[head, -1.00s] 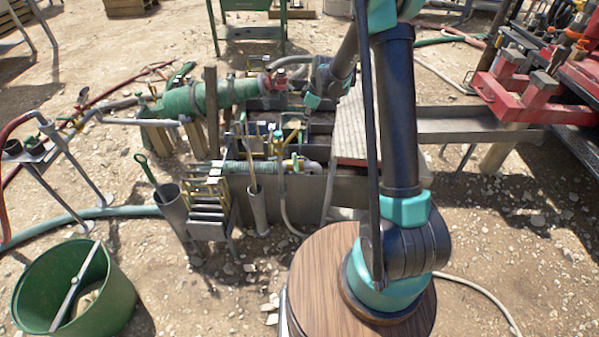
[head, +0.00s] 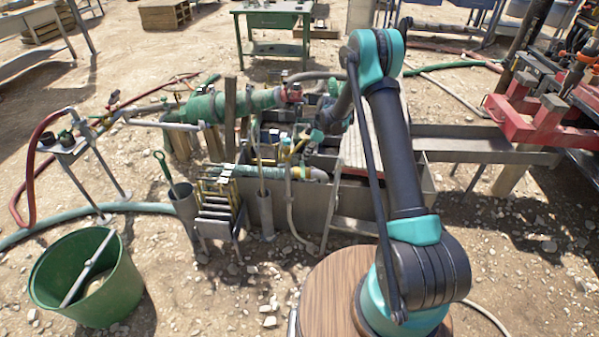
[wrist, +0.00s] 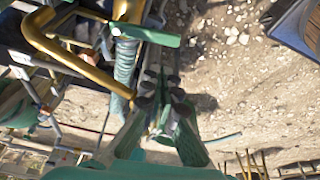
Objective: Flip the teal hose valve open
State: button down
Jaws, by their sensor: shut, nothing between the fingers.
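A flat teal valve lever (wrist: 150,35) sits on a brass-yellow pipe at the top of the wrist view, beside a ribbed teal hose (wrist: 125,65). The lever lies crosswise, pointing right in that view. My gripper (wrist: 163,85) is shut and empty, with its dark fingertips below the lever in the picture and apart from it. In the head view my gripper (head: 299,148) is small and partly lost among the fittings over the tank's near side. The brass fitting (head: 285,145) shows there, but the lever is too small to make out surely.
The metal mud tank (head: 345,205) stands ahead, with a large green hose (head: 235,104) across its back left. A green bucket (head: 88,280) stands front left. Open gravel lies right of the tank.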

aim_at(303, 170)
jog(key=x, duration=1)
dwell(0.4)
